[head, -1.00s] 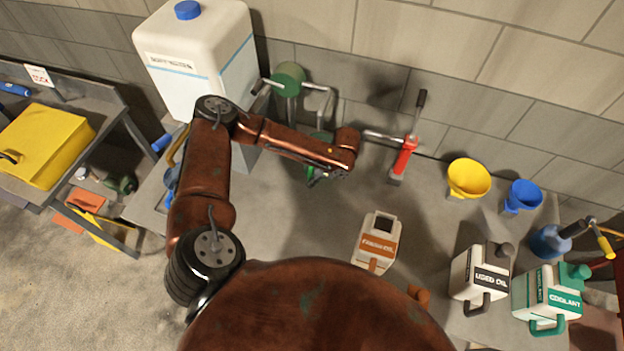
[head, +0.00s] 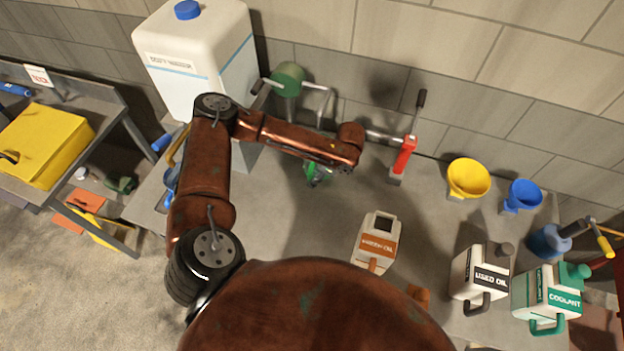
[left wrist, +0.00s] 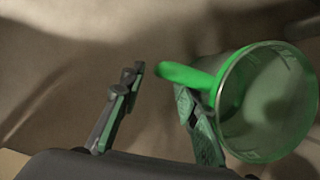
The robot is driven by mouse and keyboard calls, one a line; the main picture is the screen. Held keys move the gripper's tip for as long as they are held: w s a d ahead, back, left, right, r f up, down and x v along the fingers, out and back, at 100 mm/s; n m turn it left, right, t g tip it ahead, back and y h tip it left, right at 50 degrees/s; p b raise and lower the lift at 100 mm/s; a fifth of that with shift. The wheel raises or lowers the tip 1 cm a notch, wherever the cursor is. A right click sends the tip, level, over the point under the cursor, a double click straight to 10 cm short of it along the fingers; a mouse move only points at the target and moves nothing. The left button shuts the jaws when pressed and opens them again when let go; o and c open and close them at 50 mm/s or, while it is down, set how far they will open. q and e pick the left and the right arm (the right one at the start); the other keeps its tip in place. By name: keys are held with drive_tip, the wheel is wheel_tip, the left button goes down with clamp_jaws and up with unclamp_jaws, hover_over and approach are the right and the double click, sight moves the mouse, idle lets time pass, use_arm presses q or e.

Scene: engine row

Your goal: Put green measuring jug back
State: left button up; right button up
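The green measuring jug (left wrist: 268,118) is a translucent green cup at the right of the left wrist view. Its bright green handle (left wrist: 186,75) points left, across the tip of the right-hand finger. My left gripper (left wrist: 159,82) is open, with the handle's end reaching towards the gap between its fingers. I cannot tell whether the right-hand finger touches the jug. In the head view a small green part (head: 318,174), likely the jug, shows just below my left forearm, which hides most of it and the fingers. My right gripper is not in view.
On the grey bench stand a beige oil jug (head: 377,243), a used oil jug (head: 480,275), a coolant jug (head: 547,297), yellow (head: 468,178) and blue (head: 522,195) funnels and a red tool (head: 403,158). A white tank (head: 195,60) and green-topped pump (head: 288,78) stand behind my arm.

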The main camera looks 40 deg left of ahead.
use_arm(q)
drive_tip(key=v, duration=0.9)
drive_tip(key=shift+r, duration=0.3)
